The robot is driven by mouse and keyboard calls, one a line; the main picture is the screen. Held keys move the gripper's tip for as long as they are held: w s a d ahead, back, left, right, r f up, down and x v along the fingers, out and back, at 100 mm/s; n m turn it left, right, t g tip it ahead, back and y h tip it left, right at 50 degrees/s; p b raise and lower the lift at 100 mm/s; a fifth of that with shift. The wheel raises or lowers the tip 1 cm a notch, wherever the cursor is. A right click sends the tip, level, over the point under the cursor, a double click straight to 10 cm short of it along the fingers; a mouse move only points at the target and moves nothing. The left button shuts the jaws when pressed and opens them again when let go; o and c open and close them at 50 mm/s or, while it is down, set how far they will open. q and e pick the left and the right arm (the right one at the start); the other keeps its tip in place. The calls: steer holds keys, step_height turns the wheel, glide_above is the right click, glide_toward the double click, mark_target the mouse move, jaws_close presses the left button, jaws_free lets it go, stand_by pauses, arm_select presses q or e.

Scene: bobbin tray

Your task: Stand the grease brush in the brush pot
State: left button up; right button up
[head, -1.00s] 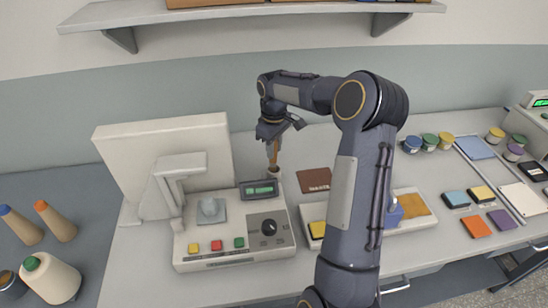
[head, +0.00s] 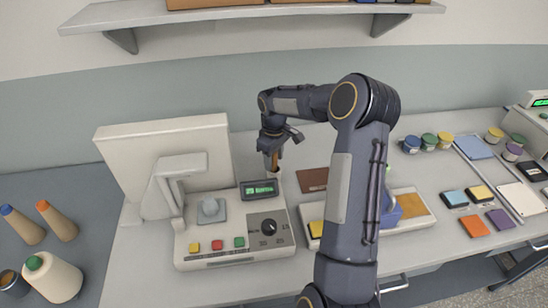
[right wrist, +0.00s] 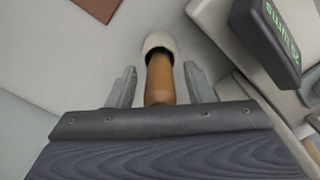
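The grease brush (right wrist: 160,79) shows as a brown wooden handle whose far end is inside the mouth of the pale brush pot (right wrist: 158,41). In the head view the brush pot (head: 273,173) stands behind the control machine, and the brush handle (head: 275,160) rises from it under my right gripper (head: 273,151). In the right wrist view my right gripper (right wrist: 160,70) is open, its two fingers either side of the handle with a gap on each side. The brush's lower end is hidden in the pot. My left gripper is not in view.
The control machine (head: 215,250) with its small display (head: 259,190) stands close in front of the pot. A brown mat (head: 313,180) lies to the pot's right. Several paint jars (head: 429,142) and coloured blocks (head: 474,227) are farther right. A shelf (head: 250,12) runs above.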

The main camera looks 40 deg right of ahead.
steer(key=shift+r, duration=0.1)
steer(key=r, duration=0.2)
steer(key=r+b, duration=0.1)
steer(key=r, duration=0.1)
steer(key=r+b, duration=0.1)
steer(key=r, duration=0.1)
steer(key=shift+s+a+r, duration=0.1)
steer(key=shift+s+r, duration=0.2)
steer(key=shift+s, duration=0.1)
steer(key=shift+r, duration=0.4)
steer(key=s+a+r+m+t+y, duration=0.1)
steer(key=s+a+r+m+t, duration=0.15)
steer(key=s+a+r, duration=0.75)
steer(key=s+a+f+m+t+y, duration=0.1)
steer(key=s+a+f, duration=0.2)
steer(key=s+a, duration=0.3)
steer(key=s+a+f+m+t+y, duration=0.1)
steer(key=s+a, duration=0.4)
steer(key=s, duration=0.5)
step_height(320, 180, down, 3)
steer(key=shift+a+r+t+y, duration=0.2)
steer(key=shift+a+t+y, duration=0.2)
steer(key=shift+t, duration=0.15)
steer(key=shift+s+m, duration=0.1)
steer(key=shift+m, duration=0.15)
